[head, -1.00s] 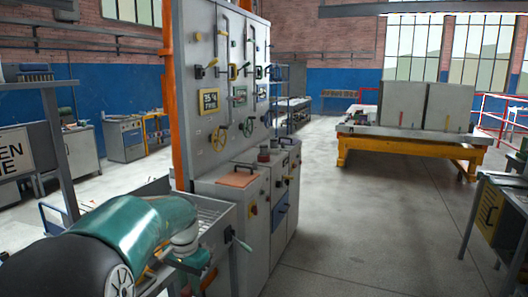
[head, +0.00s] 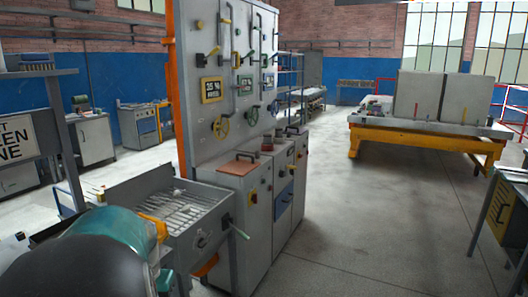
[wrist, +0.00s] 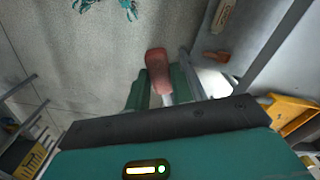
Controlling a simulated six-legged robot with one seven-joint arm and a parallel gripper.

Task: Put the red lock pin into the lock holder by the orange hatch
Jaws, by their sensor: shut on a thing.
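In the wrist view, my gripper (wrist: 161,91) has its green fingers shut on a red piece, which looks like the red lock pin (wrist: 158,70). Its rounded red end sticks out past the fingertips, and a pale shaft shows below it. In the head view, the orange hatch (head: 238,167) lies on top of the grey cabinet, with a dark handle on it. I cannot make out the lock holder beside it. My gripper and the pin cannot be made out in the head view, where my green and black arm fills the lower left.
A tall grey valve panel (head: 205,110) rises behind. Open floor (head: 370,220) lies to the right, before a yellow-framed table (head: 425,143).

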